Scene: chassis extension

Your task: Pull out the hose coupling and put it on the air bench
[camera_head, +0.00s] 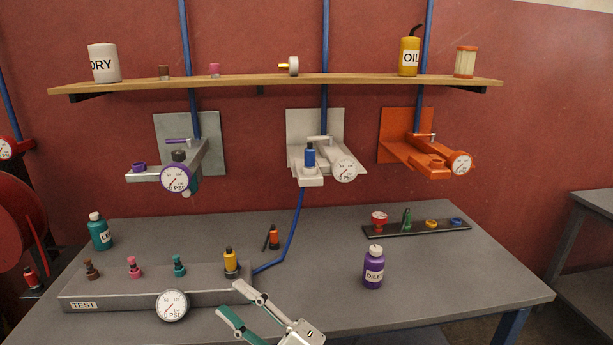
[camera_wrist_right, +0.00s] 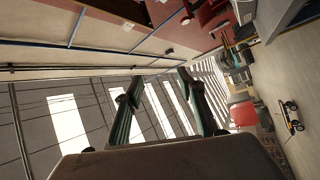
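A blue hose (camera_head: 295,228) runs down from the white wall unit (camera_head: 312,182) to the right end of the grey TEST block (camera_head: 205,288). A yellow fitting with a dark base (camera_head: 231,262) stands upright in that end; I cannot tell for sure whether it is the hose coupling. A blue fitting (camera_head: 309,155) stands on the white wall unit. The grey bench (camera_head: 430,285) bears the TEST block. My right gripper (camera_head: 232,300) is open, at the bench's front, just below the yellow fitting in the picture. In the wrist view its fingers (camera_wrist_right: 160,105) are apart and empty. My left gripper is not in view.
Brown, pink and teal fittings (camera_head: 133,267) stand on the TEST block. A purple oil bottle (camera_head: 373,267), a teal bottle (camera_head: 100,232), an orange-red item (camera_head: 274,238) and a black rack (camera_head: 416,229) are on the bench. The bench's middle right is clear.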

